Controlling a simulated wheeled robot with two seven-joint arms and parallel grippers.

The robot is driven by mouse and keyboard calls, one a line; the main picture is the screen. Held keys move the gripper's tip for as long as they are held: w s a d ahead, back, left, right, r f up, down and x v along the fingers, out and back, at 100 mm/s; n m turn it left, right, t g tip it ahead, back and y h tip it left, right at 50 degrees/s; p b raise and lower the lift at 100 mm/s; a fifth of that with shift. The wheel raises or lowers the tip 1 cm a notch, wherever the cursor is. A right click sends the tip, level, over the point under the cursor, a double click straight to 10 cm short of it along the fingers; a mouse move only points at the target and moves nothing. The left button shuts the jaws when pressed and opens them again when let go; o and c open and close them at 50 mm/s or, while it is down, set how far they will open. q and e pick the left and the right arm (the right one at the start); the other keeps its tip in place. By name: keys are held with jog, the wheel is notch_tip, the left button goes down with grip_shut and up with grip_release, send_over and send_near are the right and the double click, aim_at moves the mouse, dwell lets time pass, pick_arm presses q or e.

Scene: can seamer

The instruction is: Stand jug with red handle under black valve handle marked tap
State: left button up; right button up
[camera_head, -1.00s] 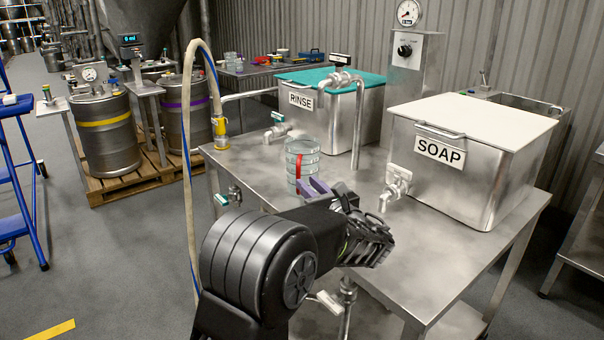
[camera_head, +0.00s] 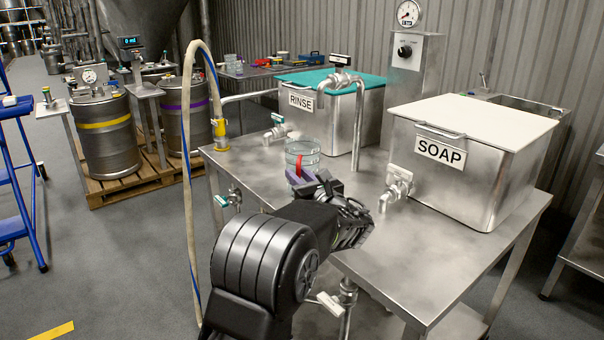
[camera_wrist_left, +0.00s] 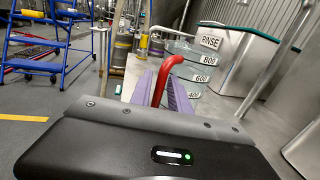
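A clear jug (camera_head: 303,150) with a red handle (camera_head: 299,165) stands on the steel table, in front of the RINSE tank. In the left wrist view the red handle (camera_wrist_left: 168,75) rises between the purple fingers of my left gripper (camera_wrist_left: 161,88), with graduation marks on the jug (camera_wrist_left: 200,72) behind. The fingers appear apart. In the head view my left gripper (camera_head: 311,182) is at the near side of the jug, partly hiding its base. A black valve handle (camera_head: 340,60) tops a bent pipe by the RINSE tank; its marking is too small to read. My right gripper is out of view.
The RINSE tank (camera_head: 345,118) stands behind the jug, with a green-handled valve (camera_head: 277,128) to the jug's left. The SOAP tank (camera_head: 500,180) and its spout (camera_head: 392,195) are to the right. A hose (camera_head: 188,160) hangs at the table's left.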

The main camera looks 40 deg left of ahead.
pick_arm(q)
grip_shut()
dwell(1.5)
